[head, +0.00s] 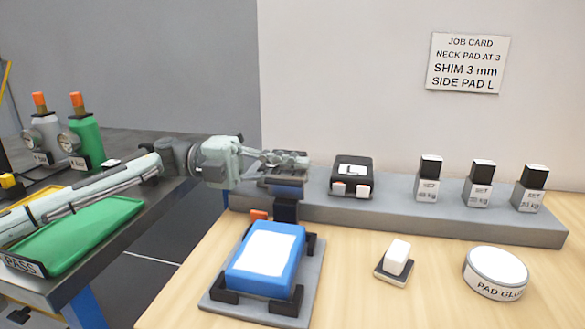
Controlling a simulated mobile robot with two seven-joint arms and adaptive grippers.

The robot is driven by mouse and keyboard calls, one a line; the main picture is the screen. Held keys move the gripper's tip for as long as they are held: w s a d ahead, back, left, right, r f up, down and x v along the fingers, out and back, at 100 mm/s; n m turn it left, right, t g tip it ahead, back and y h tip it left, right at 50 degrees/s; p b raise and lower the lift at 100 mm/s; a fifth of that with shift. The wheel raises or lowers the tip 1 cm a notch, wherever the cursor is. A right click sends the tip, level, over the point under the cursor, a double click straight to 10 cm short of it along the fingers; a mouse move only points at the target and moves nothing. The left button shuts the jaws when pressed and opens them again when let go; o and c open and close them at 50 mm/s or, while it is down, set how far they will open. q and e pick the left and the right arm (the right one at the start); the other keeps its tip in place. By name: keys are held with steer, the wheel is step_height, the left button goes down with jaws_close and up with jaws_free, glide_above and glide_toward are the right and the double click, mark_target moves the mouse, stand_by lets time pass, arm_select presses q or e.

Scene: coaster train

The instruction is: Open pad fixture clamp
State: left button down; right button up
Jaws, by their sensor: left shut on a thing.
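The pad fixture is a grey plate (216,308) with black corner brackets, on the wooden table. A blue block with a white top (266,254) sits between the brackets. A small orange tab (258,214) shows at its back left edge; it may be part of the clamp. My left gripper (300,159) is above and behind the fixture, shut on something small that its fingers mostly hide. Just below the fingers is a dark, blue-banded piece (287,190) above a black post (285,211); I cannot tell whether the gripper touches it. My right gripper is out of view.
A grey ledge (395,212) carries a black scale (352,176) and several weights (428,180). A white block on a small pad (397,257) and a pad glue tin (496,272) stand to the right. A green tray (85,235) and bottles (86,140) are at left.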

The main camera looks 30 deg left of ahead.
arm_select(q)
steer(key=shift+r, duration=0.15)
steer(key=c, duration=1.6)
jaws_free()
steer(key=shift+c, duration=0.2)
steer(key=v, duration=1.2)
steer(key=shift+s, duration=0.1)
